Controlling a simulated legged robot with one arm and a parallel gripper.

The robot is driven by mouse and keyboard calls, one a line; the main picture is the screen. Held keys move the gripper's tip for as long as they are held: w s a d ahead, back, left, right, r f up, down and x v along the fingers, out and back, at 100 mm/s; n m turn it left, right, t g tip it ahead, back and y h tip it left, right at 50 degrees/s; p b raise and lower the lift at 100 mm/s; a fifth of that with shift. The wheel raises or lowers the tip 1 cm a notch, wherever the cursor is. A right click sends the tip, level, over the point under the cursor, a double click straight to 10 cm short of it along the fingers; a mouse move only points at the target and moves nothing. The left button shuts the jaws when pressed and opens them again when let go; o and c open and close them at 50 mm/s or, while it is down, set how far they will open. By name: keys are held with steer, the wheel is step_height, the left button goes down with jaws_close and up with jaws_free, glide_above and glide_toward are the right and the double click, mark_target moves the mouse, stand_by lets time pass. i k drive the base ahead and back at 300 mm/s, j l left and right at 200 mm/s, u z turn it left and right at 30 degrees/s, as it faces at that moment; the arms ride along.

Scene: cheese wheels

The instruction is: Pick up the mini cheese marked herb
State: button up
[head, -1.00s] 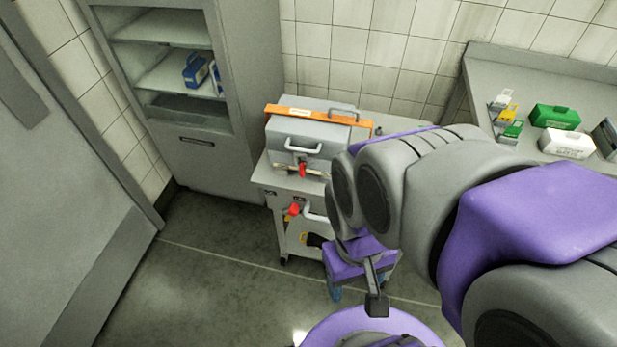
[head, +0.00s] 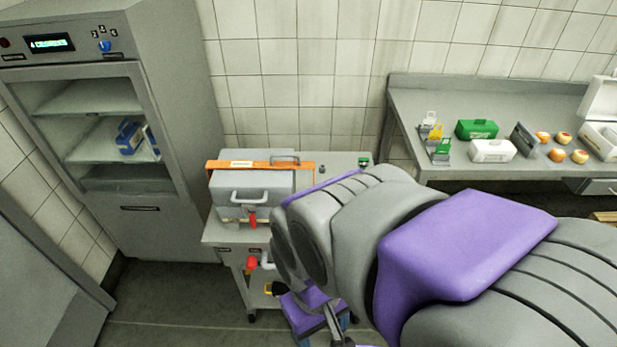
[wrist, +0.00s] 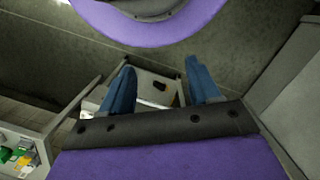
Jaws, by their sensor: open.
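Several small round orange-and-cream pieces, which look like the mini cheeses (head: 579,156), sit on the steel counter (head: 420,105) at the right in the head view. Their markings are too small to read, so I cannot tell which is herb. My gripper (wrist: 160,64) shows two blue fingers spread apart with nothing between them in the wrist view. In the head view my gripper (head: 308,318) is low in front of the trolley, partly hidden by my arm, far from the cheeses.
A grey trolley (head: 225,232) carries a metal box (head: 250,190) with an orange bar. A tall cabinet (head: 180,110) stands left. On the counter are a green box (head: 477,129), a white box (head: 492,151), a dark panel (head: 524,140) and an open white case (head: 602,140) beside the cheeses.

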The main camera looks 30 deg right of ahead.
mark_target(580, 157)
steer(key=z, duration=2.6)
steer(key=i+l, duration=0.2)
steer(key=i, duration=0.25)
steer(key=i+l, duration=0.2)
steer(key=i, duration=0.3)
steer(key=i+l+z, duration=0.1)
steer(key=i, duration=0.35)
steer(key=i+l, duration=0.25)
steer(key=i, duration=0.2)
steer(key=i+l, duration=0.2)
steer(key=i, duration=0.3)
steer(key=z, duration=0.05)
